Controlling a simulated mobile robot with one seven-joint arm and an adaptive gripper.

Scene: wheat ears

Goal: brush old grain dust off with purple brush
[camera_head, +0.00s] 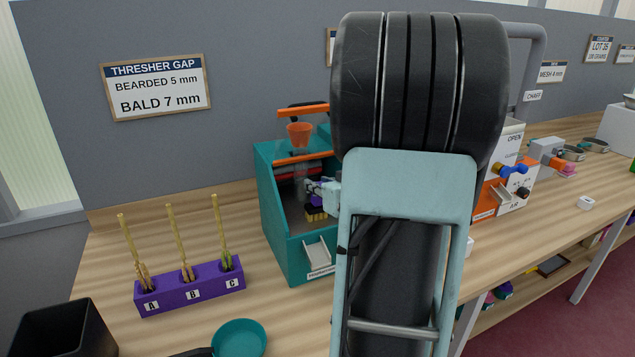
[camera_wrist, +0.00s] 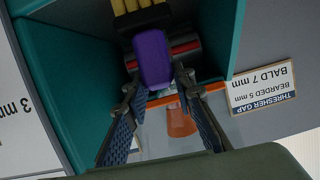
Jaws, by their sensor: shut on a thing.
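The teal thresher (camera_head: 275,215) stands on the bench with its front open and a small white chute below. The purple brush (camera_wrist: 153,58) has yellow bristles (camera_wrist: 140,8) that point away from my gripper. My gripper (camera_wrist: 158,82) is shut on the brush, with a finger on each side of its purple body. In the head view the brush's bristles (camera_head: 315,214) point down inside the open thresher, above the chute. Whether they touch the thresher's floor cannot be told. I see no clear dust. My arm hides the thresher's right side.
A purple rack (camera_head: 190,287) labelled A, B, C holds wheat ears upright at left. A teal dish (camera_head: 240,338) and black bin (camera_head: 65,330) are in front. An orange funnel (camera_head: 299,133) sits atop the thresher. An orange-and-white machine (camera_head: 508,180) stands to the right.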

